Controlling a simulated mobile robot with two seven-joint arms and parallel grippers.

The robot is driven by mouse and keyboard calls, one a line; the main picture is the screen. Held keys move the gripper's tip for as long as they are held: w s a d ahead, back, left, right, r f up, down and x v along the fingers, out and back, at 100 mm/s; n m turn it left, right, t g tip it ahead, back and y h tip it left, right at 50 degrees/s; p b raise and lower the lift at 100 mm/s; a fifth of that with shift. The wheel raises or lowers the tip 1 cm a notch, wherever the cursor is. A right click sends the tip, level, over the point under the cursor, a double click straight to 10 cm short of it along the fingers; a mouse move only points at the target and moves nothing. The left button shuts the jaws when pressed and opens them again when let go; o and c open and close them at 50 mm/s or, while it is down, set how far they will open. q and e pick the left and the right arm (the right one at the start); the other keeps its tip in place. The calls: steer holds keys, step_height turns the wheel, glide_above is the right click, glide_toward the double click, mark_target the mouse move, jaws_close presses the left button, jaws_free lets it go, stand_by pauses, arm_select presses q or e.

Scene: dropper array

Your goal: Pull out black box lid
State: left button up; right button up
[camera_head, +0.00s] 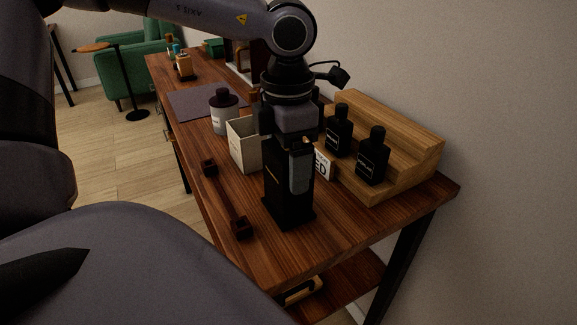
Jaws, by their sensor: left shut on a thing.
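The tall black box (284,208) stands upright on the wooden table near its right front part. It has a wider foot at the bottom, and its upper part, where the lid is, is mostly behind my gripper. My left gripper (293,158) comes down from above and is shut on the black box lid. One grey finger lies against the near side of the box; the other finger is hard to make out. I cannot see a clear gap between lid and box. My right gripper is not in view.
A stepped wooden stand (408,142) with dark bottles (372,158) is close on the right, beside a white sign (322,165). A pale open box (243,146) and a white jar (222,116) stand behind left.

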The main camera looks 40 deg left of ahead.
arm_select(q)
steer(key=shift+r, duration=0.6)
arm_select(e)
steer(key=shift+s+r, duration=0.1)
arm_select(q)
steer(key=shift+r+p, duration=0.75)
steer(key=shift+r, duration=0.1)
steer(key=shift+r+p, duration=0.55)
steer(key=shift+r, duration=0.3)
steer(key=shift+r+p, duration=0.7)
steer(key=shift+r, duration=0.35)
steer(key=shift+r+p, duration=0.4)
steer(key=shift+r, duration=0.2)
steer(key=shift+r+p, duration=0.7)
steer(key=shift+r, duration=0.35)
steer(key=shift+r+p, duration=0.45)
steer(key=shift+r, duration=0.15)
steer(key=shift+r+p, duration=0.65)
steer(key=shift+r, duration=0.35)
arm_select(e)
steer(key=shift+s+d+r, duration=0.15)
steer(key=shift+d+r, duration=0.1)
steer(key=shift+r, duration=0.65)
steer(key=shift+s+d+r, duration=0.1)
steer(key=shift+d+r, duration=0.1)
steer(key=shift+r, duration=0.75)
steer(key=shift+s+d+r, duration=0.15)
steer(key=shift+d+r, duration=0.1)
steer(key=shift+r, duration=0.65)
